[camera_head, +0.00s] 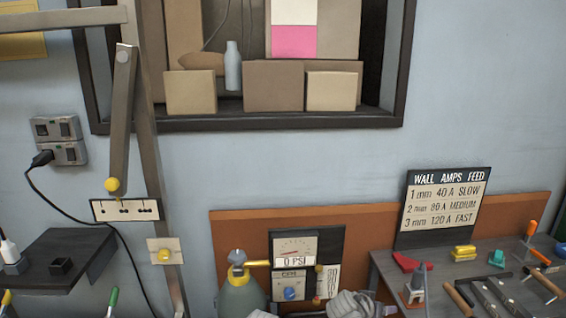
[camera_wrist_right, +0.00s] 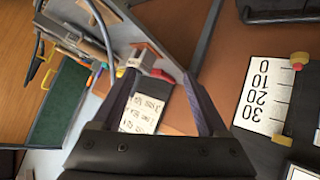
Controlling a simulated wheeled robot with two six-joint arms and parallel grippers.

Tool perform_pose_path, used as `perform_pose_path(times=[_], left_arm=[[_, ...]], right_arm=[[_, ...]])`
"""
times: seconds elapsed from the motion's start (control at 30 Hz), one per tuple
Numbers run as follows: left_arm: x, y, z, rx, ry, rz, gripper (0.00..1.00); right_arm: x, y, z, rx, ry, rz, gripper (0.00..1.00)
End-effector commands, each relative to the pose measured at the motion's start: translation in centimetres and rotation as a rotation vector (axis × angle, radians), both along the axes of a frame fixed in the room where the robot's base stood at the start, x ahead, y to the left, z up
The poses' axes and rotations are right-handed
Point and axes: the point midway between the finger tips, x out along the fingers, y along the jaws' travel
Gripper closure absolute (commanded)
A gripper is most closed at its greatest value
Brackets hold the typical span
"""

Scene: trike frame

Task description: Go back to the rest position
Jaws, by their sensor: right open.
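My right gripper (camera_wrist_right: 160,78) shows in the right wrist view, with its two dark fingers spread apart. No object is held between them. Beyond the fingers is a dark board with a white written card (camera_wrist_right: 145,105), and a bench with tools lies past it. My left gripper is in no view.
In the head view, a pressure gauge panel (camera_head: 295,245) stands beside a greenish cylinder (camera_head: 240,298). A bench at right carries tools and a wall-amps sign (camera_head: 443,205). A grey post (camera_head: 150,130) with a lever and a wall outlet (camera_head: 58,140) are at left.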

Motion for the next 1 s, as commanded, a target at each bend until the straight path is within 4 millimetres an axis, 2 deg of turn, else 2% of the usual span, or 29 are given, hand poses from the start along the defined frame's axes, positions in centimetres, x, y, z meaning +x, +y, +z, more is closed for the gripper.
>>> perform_pose_path(times=[0.03, 0.1, 0.23, 0.3, 0.4, 0.5, 0.6, 1.0], left_arm=[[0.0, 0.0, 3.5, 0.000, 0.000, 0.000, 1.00], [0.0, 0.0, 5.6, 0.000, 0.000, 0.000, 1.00], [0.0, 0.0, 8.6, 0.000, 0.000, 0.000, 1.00], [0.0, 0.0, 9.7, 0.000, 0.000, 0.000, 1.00], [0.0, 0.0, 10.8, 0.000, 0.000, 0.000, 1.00], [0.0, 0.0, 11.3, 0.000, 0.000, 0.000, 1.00], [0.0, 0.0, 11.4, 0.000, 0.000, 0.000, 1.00], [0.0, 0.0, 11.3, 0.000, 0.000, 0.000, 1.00]], right_arm=[[-1.8, 3.0, 1.6, 0.041, 0.123, 0.058, 0.24], [-4.4, 7.0, 1.4, 0.103, 0.302, 0.154, 0.24], [-9.4, 13.5, 1.6, 0.204, 0.584, 0.363, 0.24], [-11.7, 16.1, 1.9, 0.247, 0.697, 0.466, 0.24], [-14.2, 18.7, 2.4, 0.292, 0.809, 0.583, 0.24], [-15.8, 20.3, 2.8, 0.319, 0.876, 0.659, 0.24], [-16.5, 20.9, 2.8, 0.332, 0.904, 0.694, 0.24], [-16.6, 21.0, 2.7, 0.333, 0.909, 0.701, 0.24]])
